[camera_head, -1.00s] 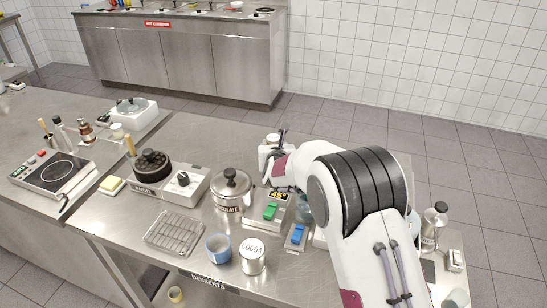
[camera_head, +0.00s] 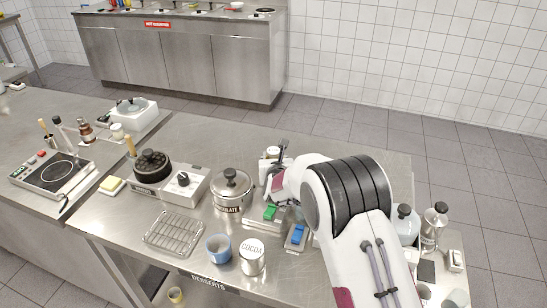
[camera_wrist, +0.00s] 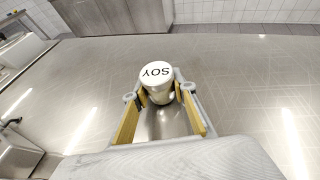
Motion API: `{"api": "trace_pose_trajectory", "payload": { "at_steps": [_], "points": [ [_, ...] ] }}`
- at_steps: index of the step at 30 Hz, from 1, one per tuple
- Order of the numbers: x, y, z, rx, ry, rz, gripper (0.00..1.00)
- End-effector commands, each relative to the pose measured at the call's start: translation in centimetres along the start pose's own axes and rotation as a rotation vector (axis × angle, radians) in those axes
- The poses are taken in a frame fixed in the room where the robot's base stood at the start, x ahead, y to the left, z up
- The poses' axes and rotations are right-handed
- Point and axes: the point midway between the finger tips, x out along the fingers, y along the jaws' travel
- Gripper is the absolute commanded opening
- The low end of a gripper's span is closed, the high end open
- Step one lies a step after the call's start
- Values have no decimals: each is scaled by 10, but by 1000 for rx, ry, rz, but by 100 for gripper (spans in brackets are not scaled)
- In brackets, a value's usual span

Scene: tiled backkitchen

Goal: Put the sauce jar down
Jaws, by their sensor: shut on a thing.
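The sauce jar, a small pale cylinder with a white lid marked SOY (camera_wrist: 157,71), stands between the yellow-padded fingers of my gripper (camera_wrist: 160,98) in the wrist view. The fingers are shut on its sides. In the head view my gripper (camera_head: 276,163) is at the far side of the steel counter (camera_head: 330,143), behind the chocolate pot. The jar's white top (camera_head: 272,151) shows there beside the fingers. The jar looks about upright. I cannot tell whether its base touches the counter; my gripper and arm partly hide it.
The counter around the jar is clear in the wrist view.

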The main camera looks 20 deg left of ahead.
Motion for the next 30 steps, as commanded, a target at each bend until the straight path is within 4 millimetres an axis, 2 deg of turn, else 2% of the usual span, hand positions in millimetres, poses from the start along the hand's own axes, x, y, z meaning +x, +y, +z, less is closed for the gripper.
{"api": "trace_pose_trajectory", "payload": {
  "at_steps": [14, 15, 17, 30],
  "points": [
    [2, 0, -3, 0, -1, 0, 0],
    [2, 0, -4, 0, -1, 0, 31],
    [2, 0, -4, 0, -1, 0, 43],
    [0, 0, -3, 0, 0, 0, 43]
  ]
}}
